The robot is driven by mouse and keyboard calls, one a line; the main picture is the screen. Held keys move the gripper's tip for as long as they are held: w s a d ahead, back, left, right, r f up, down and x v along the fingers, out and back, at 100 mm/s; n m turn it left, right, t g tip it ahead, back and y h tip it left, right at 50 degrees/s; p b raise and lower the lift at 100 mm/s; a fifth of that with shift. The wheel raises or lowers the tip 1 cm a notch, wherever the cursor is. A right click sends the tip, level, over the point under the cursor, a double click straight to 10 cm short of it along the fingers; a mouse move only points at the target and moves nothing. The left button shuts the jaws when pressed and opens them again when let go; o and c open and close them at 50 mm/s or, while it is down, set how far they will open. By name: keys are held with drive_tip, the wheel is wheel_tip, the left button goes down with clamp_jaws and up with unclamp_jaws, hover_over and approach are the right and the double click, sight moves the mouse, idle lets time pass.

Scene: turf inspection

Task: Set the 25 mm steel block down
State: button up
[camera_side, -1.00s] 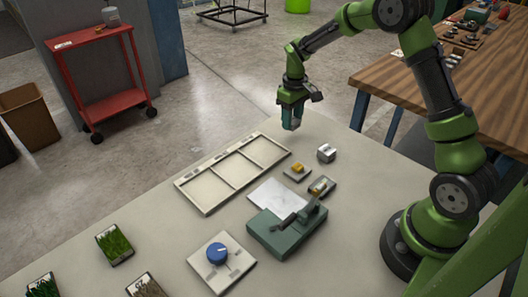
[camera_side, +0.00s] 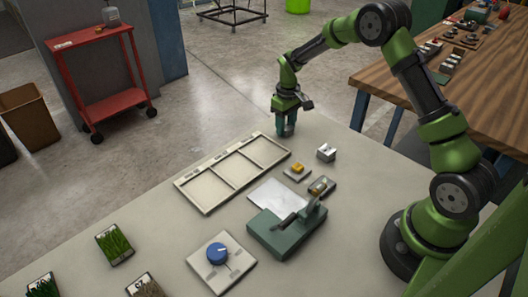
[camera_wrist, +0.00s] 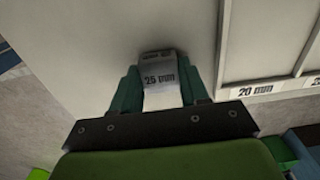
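The steel block (camera_wrist: 160,75) with the "25 mm" label shows between the two green fingers of my gripper (camera_wrist: 162,93) in the wrist view. The fingers lie against both its sides, so my gripper is shut on it. In the side view my gripper (camera_side: 285,133) points down at the far edge of the pale table, just beyond the far right corner of the three-compartment tray (camera_side: 207,187). The block is mostly hidden by the fingers there, and I cannot tell whether it touches the table.
A silver block (camera_side: 326,152) stands right of my gripper. Nearer are a small plate with a yellow piece (camera_side: 297,168), a green fixture (camera_side: 285,232) and a blue-knobbed plate (camera_side: 217,254). Turf samples (camera_side: 114,244) lie at the left. The tray bears a "20 mm" label (camera_wrist: 255,90).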

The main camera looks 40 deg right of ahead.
drive_tip(key=o, duration=0.4)
drive_tip(key=s+a+r+t, duration=0.1)
drive_tip(key=s+a+r, duration=0.1)
drive_tip(key=r, duration=0.8)
drive_tip(key=s+a+r+t, duration=0.1)
drive_tip(key=s+a+r, duration=0.2)
drive_tip(key=r, duration=0.7)
drive_tip(key=s+a+r+m+t, duration=0.1)
drive_tip(key=s+a, duration=0.2)
drive_tip(key=s, duration=0.3)
drive_tip(key=s+a+r+m+t+y, duration=0.1)
drive_tip(key=s+a+t, duration=0.1)
drive_tip(key=s, duration=0.5)
drive_tip(key=s+a+r+m+t+y, duration=0.1)
drive_tip(key=s+a+r+m+t, duration=0.1)
drive_tip(key=s+a, duration=0.2)
drive_tip(key=shift+s+a, duration=0.15)
drive_tip(key=shift+s, duration=1.4)
